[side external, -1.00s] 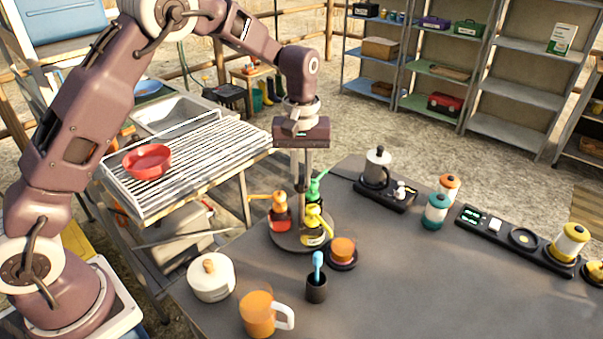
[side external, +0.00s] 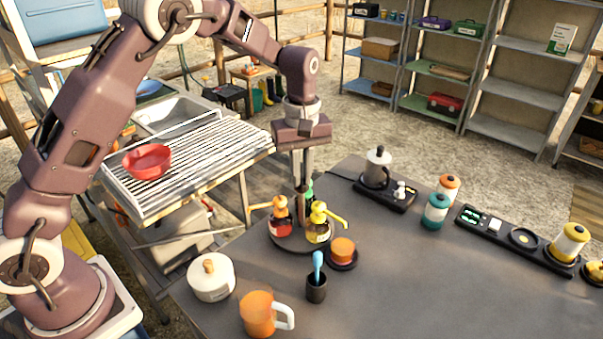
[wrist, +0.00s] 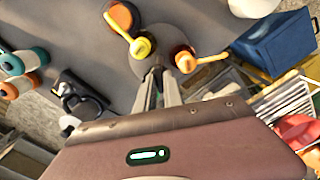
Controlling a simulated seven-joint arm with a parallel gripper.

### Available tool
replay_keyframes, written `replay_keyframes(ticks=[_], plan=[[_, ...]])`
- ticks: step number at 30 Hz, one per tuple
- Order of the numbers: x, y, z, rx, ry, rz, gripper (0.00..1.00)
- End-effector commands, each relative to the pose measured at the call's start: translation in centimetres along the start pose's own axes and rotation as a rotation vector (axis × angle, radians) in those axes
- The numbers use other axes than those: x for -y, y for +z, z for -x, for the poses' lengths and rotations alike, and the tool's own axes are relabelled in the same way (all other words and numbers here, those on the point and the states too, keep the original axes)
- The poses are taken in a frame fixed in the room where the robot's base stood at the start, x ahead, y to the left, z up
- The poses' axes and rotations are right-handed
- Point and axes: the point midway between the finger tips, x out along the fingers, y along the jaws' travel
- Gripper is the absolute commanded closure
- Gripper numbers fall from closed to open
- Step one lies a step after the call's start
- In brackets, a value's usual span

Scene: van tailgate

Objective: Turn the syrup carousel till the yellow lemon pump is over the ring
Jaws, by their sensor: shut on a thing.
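The syrup carousel (side external: 289,242) is a dark round plate on the table. The yellow lemon pump (side external: 318,213) is at its front right; its spout points right, near an orange cup (side external: 342,246) on a dark round ring (side external: 343,263). In the wrist view the yellow spout (wrist: 122,31) crosses the cup's (wrist: 121,14) left edge. An orange pump (side external: 279,202) on a red bottle is at the left, spout leftward. A green bottle (side external: 309,188) is at the back, partly hidden. My gripper (side external: 302,190) is shut at the carousel's back, apparently on the green pump (wrist: 158,97).
A blue spoon in a dark cup (side external: 316,289), an orange mug (side external: 259,313) and a white lidded pot (side external: 210,278) stand in front. A moka pot (side external: 377,167) and jars (side external: 435,212) are at the right. The table's front right is clear.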

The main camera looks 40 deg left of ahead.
Motion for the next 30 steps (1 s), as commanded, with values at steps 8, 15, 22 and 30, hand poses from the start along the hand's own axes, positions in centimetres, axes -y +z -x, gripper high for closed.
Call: replay_keyframes(ticks=[8,15,22,30], plan=[[-0.1,0.0,0.1,-0.001,0.003,-0.001,0.66],[0.0,0.0,0.1,0.000,0.002,-0.001,0.66],[-0.1,0.0,3.2,-0.002,0.006,-0.002,0.66],[-0.1,0.0,7.0,-0.002,0.003,-0.001,0.66]])
